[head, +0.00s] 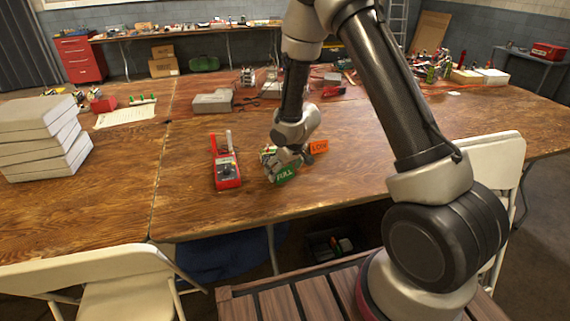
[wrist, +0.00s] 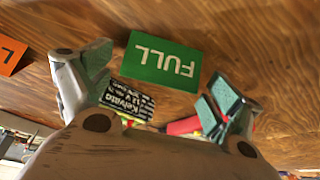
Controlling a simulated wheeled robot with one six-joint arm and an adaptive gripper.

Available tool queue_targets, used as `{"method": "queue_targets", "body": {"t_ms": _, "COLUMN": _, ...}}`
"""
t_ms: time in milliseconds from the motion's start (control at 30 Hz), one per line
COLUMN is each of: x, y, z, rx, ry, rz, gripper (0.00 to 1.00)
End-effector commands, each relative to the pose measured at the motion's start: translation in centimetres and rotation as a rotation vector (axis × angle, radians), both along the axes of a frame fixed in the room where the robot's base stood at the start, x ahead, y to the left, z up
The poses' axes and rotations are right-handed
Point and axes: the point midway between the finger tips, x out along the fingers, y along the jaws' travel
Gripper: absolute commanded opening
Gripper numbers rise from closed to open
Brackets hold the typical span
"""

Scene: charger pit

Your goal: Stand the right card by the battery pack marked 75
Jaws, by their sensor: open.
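A green card reading FULL (head: 285,174) is on the table just in front of my gripper (head: 286,158). In the wrist view the green card (wrist: 163,62) appears upside down, just beyond and between the spread fingers. My gripper (wrist: 158,82) is open, with nothing held. An orange card reading LOW (head: 319,148) is to the right; its edge shows at the left of the wrist view (wrist: 10,55). A battery pack with a black-and-white label (wrist: 127,100) is between the fingers, partly hidden by my gripper. I cannot read a 75.
A red meter (head: 227,172) with upright prongs stands left of my gripper. White boxes (head: 42,135) are stacked at the left. A grey box (head: 213,102) and clutter lie farther back. Bare wood lies in front and to the right. White chairs (head: 105,270) stand at the near edge.

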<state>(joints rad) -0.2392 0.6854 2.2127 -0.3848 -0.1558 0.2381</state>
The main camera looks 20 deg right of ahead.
Motion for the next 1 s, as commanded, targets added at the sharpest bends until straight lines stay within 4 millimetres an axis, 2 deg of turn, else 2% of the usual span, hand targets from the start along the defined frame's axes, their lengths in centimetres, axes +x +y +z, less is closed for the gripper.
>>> {"method": "queue_targets", "body": {"t_ms": 167, "x": -0.9, "y": -0.4, "z": 2.6, "rx": 0.0, "ry": -0.003, "rz": 0.0, "gripper": 0.92}}
{"method": "queue_targets", "body": {"t_ms": 300, "x": -2.2, "y": -1.0, "z": 6.0, "rx": 0.0, "ry": -0.004, "rz": -0.001, "gripper": 0.92}}
{"method": "queue_targets", "body": {"t_ms": 467, "x": -3.2, "y": -1.5, "z": 8.5, "rx": 0.0, "ry": -0.003, "rz": -0.002, "gripper": 0.92}}
{"method": "queue_targets", "body": {"t_ms": 700, "x": -3.8, "y": -1.7, "z": 10.4, "rx": 0.002, "ry": -0.002, "rz": -0.002, "gripper": 0.92}}
{"method": "queue_targets", "body": {"t_ms": 1000, "x": -4.2, "y": -1.8, "z": 11.1, "rx": 0.0, "ry": -0.001, "rz": -0.001, "gripper": 0.92}}
